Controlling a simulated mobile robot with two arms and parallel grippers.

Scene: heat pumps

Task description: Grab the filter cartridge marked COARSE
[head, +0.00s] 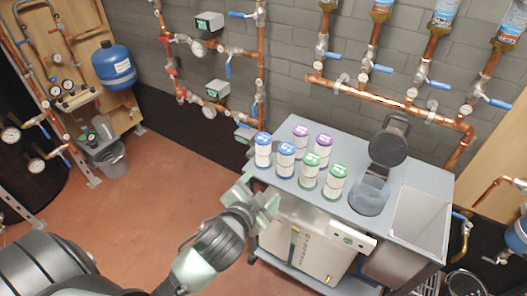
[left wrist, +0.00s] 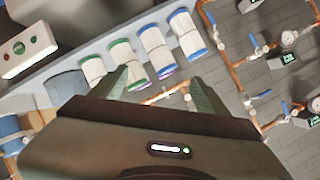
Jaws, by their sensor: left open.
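Several white filter cartridges with coloured caps stand upright on a grey cart top. In the head view two have blue caps (head: 263,151) (head: 286,159), two have purple caps (head: 300,138) (head: 322,150), and two have green caps (head: 309,171) (head: 335,182). The cap markings are too small to read, so I cannot tell which is COARSE. My left gripper (head: 260,190) is open and empty at the cart's front left edge, in front of the blue ones. In the left wrist view, blue (left wrist: 157,52) and green (left wrist: 126,62) cartridges show beyond its spread fingers (left wrist: 160,92).
A white boxed unit (head: 300,235) sits below. Copper pipes (head: 380,97) run along the wall behind. The red floor (head: 165,185) at left is clear.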

